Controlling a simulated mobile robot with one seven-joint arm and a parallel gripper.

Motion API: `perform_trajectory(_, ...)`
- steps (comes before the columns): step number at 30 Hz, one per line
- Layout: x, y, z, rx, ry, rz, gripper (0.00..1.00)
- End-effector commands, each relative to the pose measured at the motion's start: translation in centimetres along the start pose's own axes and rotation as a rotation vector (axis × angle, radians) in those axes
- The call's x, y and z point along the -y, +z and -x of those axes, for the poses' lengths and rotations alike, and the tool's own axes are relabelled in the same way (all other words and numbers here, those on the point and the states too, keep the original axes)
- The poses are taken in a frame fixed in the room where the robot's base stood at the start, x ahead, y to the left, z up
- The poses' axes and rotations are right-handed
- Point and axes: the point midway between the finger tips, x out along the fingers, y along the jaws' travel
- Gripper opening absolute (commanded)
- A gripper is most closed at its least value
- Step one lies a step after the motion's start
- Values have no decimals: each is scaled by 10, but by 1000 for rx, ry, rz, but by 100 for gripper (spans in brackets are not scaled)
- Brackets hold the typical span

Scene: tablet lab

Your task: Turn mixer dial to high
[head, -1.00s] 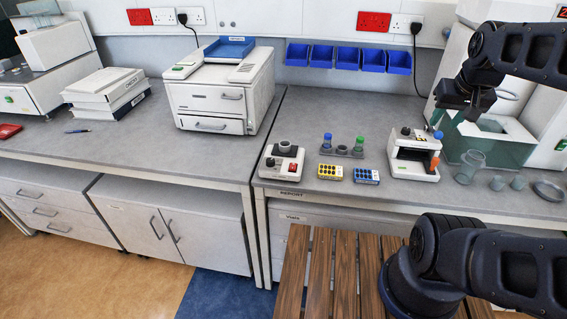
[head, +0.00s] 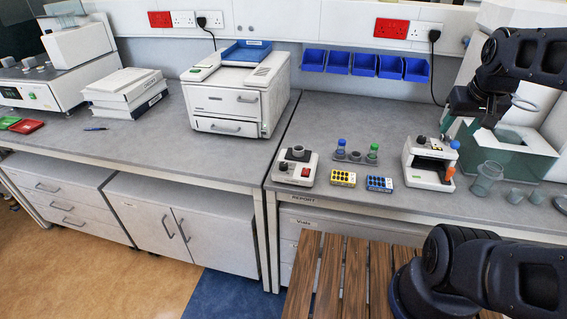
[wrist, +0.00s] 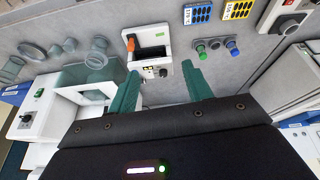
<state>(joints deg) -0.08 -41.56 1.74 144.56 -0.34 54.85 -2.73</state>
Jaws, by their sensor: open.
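The mixer (head: 296,167) is a small white box with a round grey cup on top, a black dial (head: 284,166) and a red switch (head: 305,171) on its front. It stands near the bench's front edge in the head view. In the wrist view the mixer (wrist: 284,14) is partly cut off at the top right. The dial's setting is too small to read. My gripper (head: 490,118) is at the right of the head view, well right of the mixer. In the wrist view my gripper (wrist: 162,76) has two teal fingers spread apart with nothing held.
A white device with an orange part (head: 430,163) lies between gripper and mixer. A tube rack (head: 355,157) and yellow (head: 342,178) and blue (head: 379,184) blocks stand beside the mixer. Glassware (head: 487,178) is at right. A wooden slatted surface (head: 335,275) is below.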

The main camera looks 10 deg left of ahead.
Motion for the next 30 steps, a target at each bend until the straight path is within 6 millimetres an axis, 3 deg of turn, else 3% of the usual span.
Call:
perform_trajectory(8, 50, -47, -23, 92, 36, 438, 50)
perform_trajectory(15, 111, -80, -52, 166, 22, 869, 50)
perform_trajectory(24, 201, -101, -91, 228, -63, 1405, 50)
perform_trajectory(30, 268, -100, -116, 238, -157, 1758, 50)
